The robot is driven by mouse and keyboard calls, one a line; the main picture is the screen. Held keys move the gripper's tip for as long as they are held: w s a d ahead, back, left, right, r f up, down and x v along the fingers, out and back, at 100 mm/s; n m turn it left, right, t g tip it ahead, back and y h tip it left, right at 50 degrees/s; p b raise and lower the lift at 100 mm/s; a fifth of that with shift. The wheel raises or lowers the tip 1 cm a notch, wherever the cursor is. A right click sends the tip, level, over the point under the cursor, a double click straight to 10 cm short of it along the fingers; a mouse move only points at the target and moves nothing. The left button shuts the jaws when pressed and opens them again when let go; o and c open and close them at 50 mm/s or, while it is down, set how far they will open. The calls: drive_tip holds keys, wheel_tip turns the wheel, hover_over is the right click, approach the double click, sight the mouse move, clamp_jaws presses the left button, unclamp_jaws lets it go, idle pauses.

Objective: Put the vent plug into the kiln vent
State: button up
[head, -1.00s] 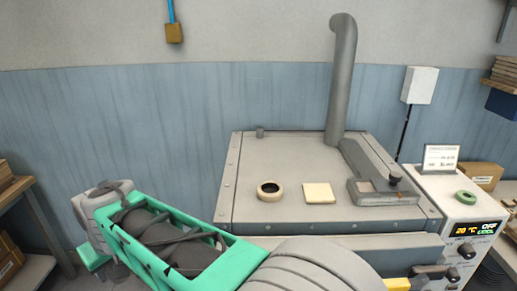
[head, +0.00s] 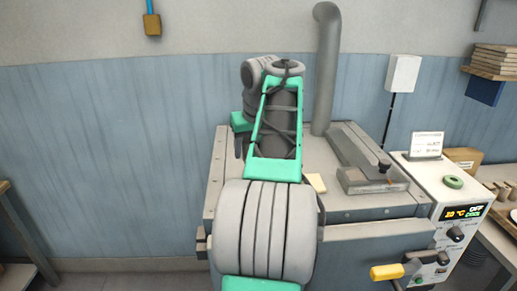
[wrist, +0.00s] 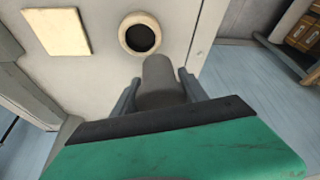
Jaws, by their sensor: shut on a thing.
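The vent plug (wrist: 160,82) is a grey, tapered cylinder. My gripper (wrist: 158,88) is shut on it, with one dark finger on each side. In the wrist view the kiln vent (wrist: 140,34) is a pale ring around a dark hole in the light kiln lid. The plug's end shows just below the ring in the picture, apart from the hole. I cannot tell its height above the lid. In the head view my arm covers the vent, and the plug is hidden. The kiln lid (head: 340,204) lies under and behind my arm.
A cream square pad (wrist: 55,30) lies beside the vent; its edge shows in the head view (head: 317,183). A grey pipe (head: 326,75) rises at the lid's back. A flat grey slide with a knob (head: 370,180) sits right, near the control box (head: 450,185) with a green ring (head: 453,182).

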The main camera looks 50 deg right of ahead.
drive_tip(key=shift+s+d+r, duration=0.2)
drive_tip(key=shift+s+d, duration=0.7)
drive_tip(key=shift+s, duration=0.15)
drive_tip(key=shift+c, duration=0.2)
wheel_tip(320, 180, down, 8)
drive_tip(key=b, duration=0.8)
drive_tip(key=shift+w+a+f, duration=0.1)
drive_tip(key=shift+f, duration=0.1)
drive_tip(key=shift+a+f+b, duration=0.1)
drive_tip(key=shift+f+b, duration=0.4)
drive_tip(key=shift+f, duration=0.15)
drive_tip(key=o, duration=1.6)
drive_tip(key=shift+f, duration=0.1)
drive_tip(key=shift+c, duration=0.2)
drive_tip(key=shift+o, duration=0.3)
drive_tip(key=p+v, duration=0.5)
drive_tip(key=v, duration=0.4)
drive_tip(key=shift+r+p, duration=0.35)
drive_tip(key=shift+r, duration=0.1)
